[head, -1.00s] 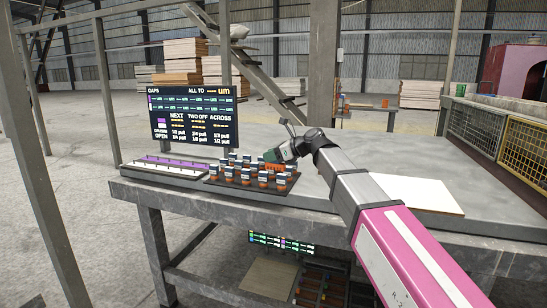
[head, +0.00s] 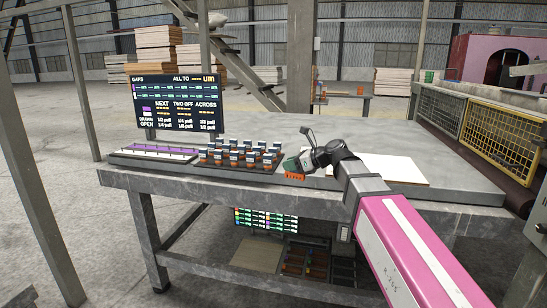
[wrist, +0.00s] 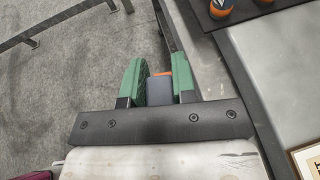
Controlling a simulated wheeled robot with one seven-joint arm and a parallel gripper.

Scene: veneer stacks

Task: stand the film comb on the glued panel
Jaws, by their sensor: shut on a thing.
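My gripper (head: 294,166) has green fingers and is shut on the film comb (head: 294,177), an orange toothed piece. In the wrist view the comb shows as a dark block (wrist: 160,91) with an orange edge, pinched between the green fingers (wrist: 158,80). The gripper holds it near the bench's front edge, just right of the dark rack. The glued panel (head: 405,170), a pale flat sheet, lies on the bench to the right, partly hidden by my arm. I cannot tell the comb's exact height above the bench.
A dark rack (head: 207,165) with several orange-and-white pieces stands left of the gripper on the grey bench (head: 250,125). A purple-and-white strip tray (head: 135,156) lies farther left, below a display board (head: 176,103). A yellow mesh guard (head: 490,138) borders the right side.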

